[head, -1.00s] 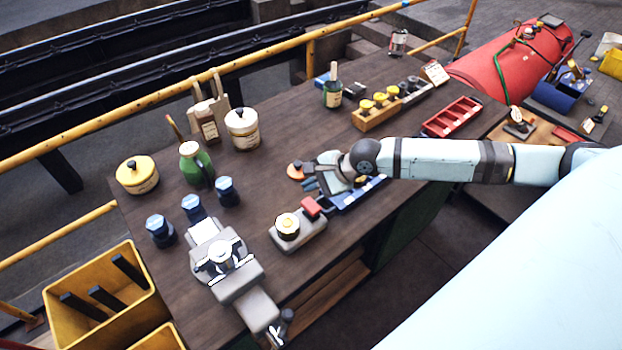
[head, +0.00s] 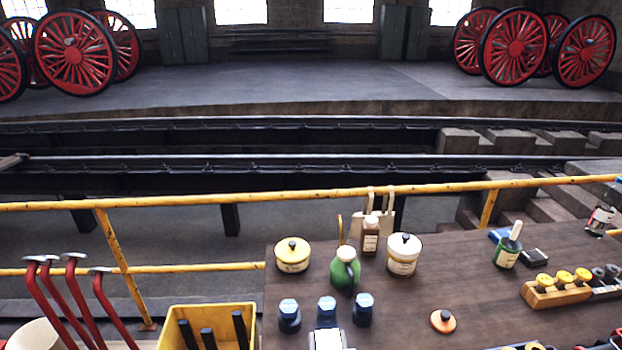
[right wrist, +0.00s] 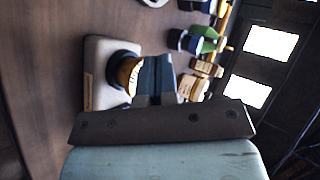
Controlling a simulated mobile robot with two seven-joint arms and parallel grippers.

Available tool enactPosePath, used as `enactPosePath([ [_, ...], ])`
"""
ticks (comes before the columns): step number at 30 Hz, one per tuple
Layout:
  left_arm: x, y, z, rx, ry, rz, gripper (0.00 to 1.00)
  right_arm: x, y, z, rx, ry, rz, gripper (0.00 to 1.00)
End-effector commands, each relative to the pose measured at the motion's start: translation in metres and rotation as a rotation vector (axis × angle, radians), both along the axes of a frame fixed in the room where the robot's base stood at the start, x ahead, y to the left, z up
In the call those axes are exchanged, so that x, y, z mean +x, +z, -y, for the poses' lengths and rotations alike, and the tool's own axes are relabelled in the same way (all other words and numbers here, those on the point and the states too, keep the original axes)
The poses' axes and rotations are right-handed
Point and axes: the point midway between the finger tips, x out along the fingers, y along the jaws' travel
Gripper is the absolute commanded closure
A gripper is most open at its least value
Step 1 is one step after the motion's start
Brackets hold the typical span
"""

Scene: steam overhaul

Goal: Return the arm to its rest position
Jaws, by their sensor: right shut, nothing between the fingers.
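My right gripper (right wrist: 155,80) shows in the right wrist view, its dark fingers together with nothing between them. The fingers lie over or close to the bench, beside a light grey base plate (right wrist: 103,80) that carries a black round part with a yellowish top (right wrist: 128,74). I cannot tell whether they touch it. Neither arm shows in the head view now, and my left gripper is out of sight.
The wooden bench (head: 400,300) holds a green jug (head: 345,272), two lidded pots, blue-capped jars, a green bottle (head: 508,250) and an orange knobbed disc (head: 443,321). A yellow railing (head: 250,195) runs behind. A yellow bin (head: 180,316) and red-handled tools stand left.

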Motion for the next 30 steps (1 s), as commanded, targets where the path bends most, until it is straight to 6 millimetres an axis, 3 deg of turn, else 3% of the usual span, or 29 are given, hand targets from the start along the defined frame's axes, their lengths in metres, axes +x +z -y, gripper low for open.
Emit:
enactPosePath([
  [1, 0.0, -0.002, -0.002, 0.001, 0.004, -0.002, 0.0, -0.014, -0.01, -0.013, -0.061, 0.036, 0.083, 1.0],
  [6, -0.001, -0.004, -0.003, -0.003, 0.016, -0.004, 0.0, -0.053, -0.037, -0.028, -0.396, 0.152, 0.357, 1.0],
  [15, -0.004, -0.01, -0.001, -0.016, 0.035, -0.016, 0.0, -0.122, -0.074, -0.017, -0.96, 0.343, 0.535, 1.0],
  [20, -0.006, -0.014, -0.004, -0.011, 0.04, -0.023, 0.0, -0.134, -0.08, -0.012, -1.061, 0.394, 0.547, 1.0],
  [30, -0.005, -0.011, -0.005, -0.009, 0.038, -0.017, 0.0, -0.134, -0.08, -0.012, -1.066, 0.399, 0.551, 1.0],
])
